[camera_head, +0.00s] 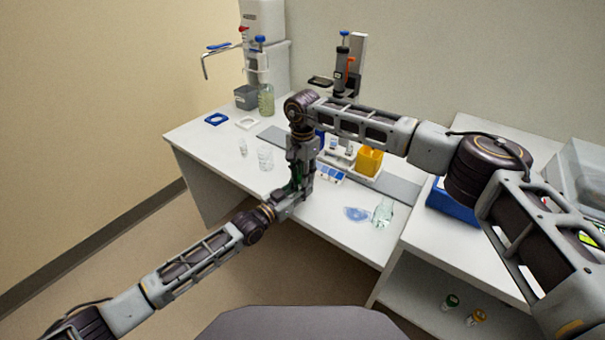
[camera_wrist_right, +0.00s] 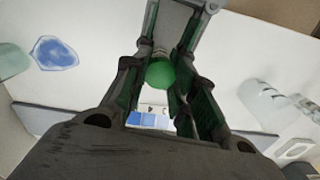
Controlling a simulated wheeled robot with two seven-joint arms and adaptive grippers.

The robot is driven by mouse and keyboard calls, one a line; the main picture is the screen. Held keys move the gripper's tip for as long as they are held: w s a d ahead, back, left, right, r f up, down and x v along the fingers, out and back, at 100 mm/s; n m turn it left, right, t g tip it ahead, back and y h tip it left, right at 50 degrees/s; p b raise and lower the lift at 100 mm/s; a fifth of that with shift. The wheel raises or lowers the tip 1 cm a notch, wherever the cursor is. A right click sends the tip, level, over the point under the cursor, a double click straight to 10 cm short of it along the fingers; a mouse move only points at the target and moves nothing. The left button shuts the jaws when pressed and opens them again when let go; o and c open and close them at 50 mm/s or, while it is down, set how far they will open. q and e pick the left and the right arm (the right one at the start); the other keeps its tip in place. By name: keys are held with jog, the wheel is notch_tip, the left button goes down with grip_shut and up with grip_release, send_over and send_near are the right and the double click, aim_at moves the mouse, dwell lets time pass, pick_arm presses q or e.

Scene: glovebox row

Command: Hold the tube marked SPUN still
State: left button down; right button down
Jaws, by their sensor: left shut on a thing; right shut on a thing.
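My two grippers meet above the front of the bench in the head view. My right gripper (camera_head: 300,178) points down, and my left gripper (camera_head: 288,196) reaches in from the lower left. In the right wrist view, a green-capped tube (camera_wrist_right: 160,74) sits between the fingers of my right gripper (camera_wrist_right: 163,58), which is shut on it. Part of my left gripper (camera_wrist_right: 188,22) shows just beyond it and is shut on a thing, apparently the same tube. The tube's body is mostly hidden and no SPUN marking is readable.
A blue-and-white card (camera_head: 331,174) and a yellow container (camera_head: 369,161) stand behind the grippers. A blue flat piece (camera_head: 356,214) and a clear bottle (camera_head: 383,211) are to the right. Clear beakers (camera_head: 265,157) are to the left. Two capped jars (camera_head: 451,301) are on the lower shelf.

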jog(key=shift+w+r, duration=0.1)
jog(key=c, duration=1.1)
grip_release()
jog(key=shift+c, duration=0.2)
jog(key=shift+r, duration=2.15)
jog(key=shift+c, duration=0.2)
